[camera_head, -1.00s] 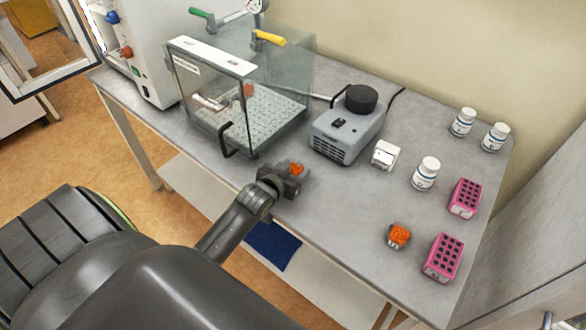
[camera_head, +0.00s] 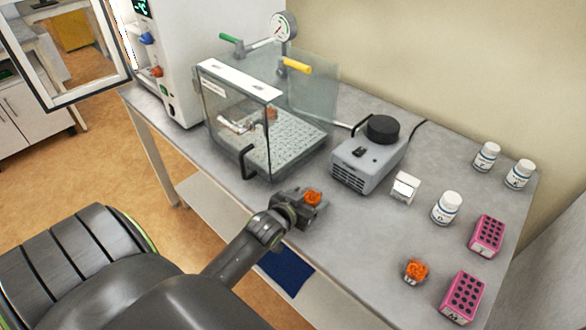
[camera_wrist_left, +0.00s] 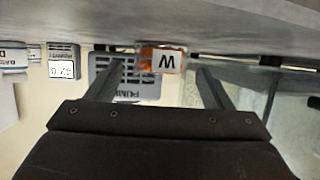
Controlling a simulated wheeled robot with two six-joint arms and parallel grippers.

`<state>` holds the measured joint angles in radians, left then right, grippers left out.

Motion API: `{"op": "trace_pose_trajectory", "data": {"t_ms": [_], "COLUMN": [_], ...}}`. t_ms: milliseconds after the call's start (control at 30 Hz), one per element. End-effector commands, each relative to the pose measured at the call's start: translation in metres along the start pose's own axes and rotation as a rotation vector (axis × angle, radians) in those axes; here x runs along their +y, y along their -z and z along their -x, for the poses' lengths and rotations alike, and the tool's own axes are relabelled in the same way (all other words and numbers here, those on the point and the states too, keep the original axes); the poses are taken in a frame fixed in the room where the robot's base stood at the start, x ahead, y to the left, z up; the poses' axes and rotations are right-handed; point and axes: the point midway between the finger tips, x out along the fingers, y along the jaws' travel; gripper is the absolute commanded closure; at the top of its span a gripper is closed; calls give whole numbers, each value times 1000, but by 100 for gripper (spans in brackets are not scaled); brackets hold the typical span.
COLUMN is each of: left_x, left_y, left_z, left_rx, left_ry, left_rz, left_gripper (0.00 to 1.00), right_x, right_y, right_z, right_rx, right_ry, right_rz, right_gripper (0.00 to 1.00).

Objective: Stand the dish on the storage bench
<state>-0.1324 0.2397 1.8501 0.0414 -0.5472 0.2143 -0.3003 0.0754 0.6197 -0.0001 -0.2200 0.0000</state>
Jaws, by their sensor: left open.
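A small clear dish with orange contents (camera_head: 312,197) is at the jaws of my left gripper (camera_head: 308,206), over the front part of the grey bench (camera_head: 350,225). In the left wrist view the dish (camera_wrist_left: 162,60) bears a white label with one letter, W or an upside-down M. It shows between the two spread fingers (camera_wrist_left: 160,85), with a gap on each side. My left gripper is open. A second orange-filled dish (camera_head: 416,270) stands on the bench at right, and another orange item (camera_head: 271,114) shows inside the glass chamber. My right gripper is not in view.
The glass chamber (camera_head: 265,125) with a black handle stands left of the grey pump (camera_head: 368,160). A small white box (camera_head: 405,187), several white bottles (camera_head: 447,208) and two pink racks (camera_head: 487,236) stand at right. A blue mat (camera_head: 286,270) lies below the bench.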

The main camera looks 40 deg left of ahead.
Motion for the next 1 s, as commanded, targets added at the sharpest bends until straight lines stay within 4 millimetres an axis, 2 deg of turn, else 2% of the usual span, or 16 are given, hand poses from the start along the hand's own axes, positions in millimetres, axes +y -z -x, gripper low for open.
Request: {"op": "trace_pose_trajectory", "data": {"t_ms": [300, 500, 700, 1000], "left_x": [0, 0, 0, 0], "left_y": [-2, -1, 0, 0], "left_z": [58, 85, 97, 98], "left_rx": [-1, 0, 0, 0], "left_ry": [0, 0, 0, 0], "left_rz": [0, -1, 0, 0], "left_gripper": [26, 26, 26, 26], "right_x": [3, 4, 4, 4], "right_y": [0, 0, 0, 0], "right_z": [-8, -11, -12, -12], "right_rx": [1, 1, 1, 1], "right_ry": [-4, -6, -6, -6], "right_rz": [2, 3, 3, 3], "right_gripper": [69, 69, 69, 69]}}
